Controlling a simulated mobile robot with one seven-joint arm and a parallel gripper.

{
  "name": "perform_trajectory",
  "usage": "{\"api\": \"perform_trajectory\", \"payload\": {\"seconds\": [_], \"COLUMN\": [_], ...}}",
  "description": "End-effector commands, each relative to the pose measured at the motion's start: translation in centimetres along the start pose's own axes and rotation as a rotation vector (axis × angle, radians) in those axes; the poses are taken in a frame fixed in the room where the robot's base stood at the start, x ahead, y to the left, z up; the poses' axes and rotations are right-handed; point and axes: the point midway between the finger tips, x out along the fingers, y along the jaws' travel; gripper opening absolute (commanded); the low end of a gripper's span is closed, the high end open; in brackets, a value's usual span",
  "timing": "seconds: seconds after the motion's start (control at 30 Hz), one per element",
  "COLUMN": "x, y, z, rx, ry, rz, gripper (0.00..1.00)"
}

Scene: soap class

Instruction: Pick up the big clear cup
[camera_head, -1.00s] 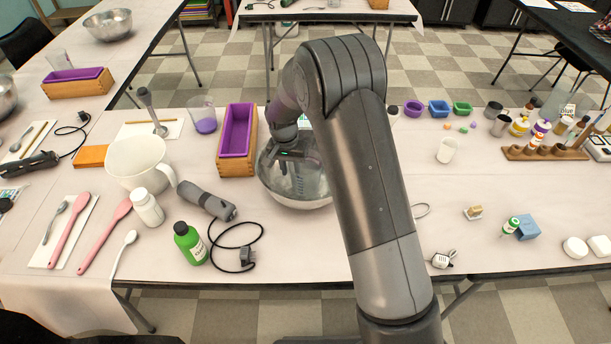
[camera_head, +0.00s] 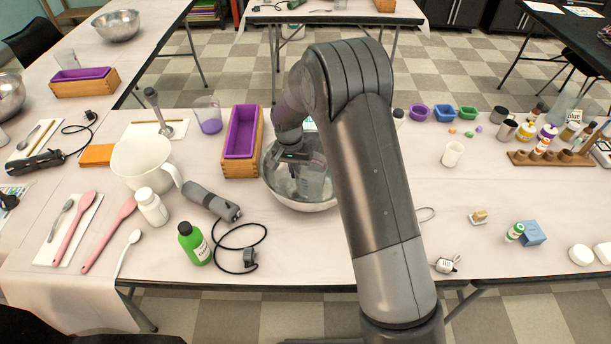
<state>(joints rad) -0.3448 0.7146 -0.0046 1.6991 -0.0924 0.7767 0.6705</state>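A big clear cup (camera_head: 313,183) stands in or just over the metal bowl (camera_head: 303,206) near the middle of the table; its see-through wall is hard to separate from the bowl's shine. My gripper (camera_head: 293,168) points down over the bowl, at the left side of the cup. Its fingers are small and blend with the cup and bowl, so I cannot tell whether they are open or touch the cup. My arm hides the bowl's right side.
A wooden box with a purple liner (camera_head: 241,140) stands close left of the bowl. A white pitcher (camera_head: 140,162), a grey hand blender body (camera_head: 211,203) with a black cord, and a green bottle (camera_head: 194,245) are further left. Small colored pots (camera_head: 442,111) stand right of my arm.

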Motion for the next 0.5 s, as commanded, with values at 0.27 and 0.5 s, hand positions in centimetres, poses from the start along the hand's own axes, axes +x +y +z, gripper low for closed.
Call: {"api": "perform_trajectory", "payload": {"seconds": [0.27, 0.5], "x": [-3.2, -7.9], "y": [0.2, 0.6], "z": [-0.1, 0.0], "rx": [0.001, 0.0], "ry": [0.003, 0.003], "rz": [-0.003, -0.002], "gripper": [0.0, 0.0]}}
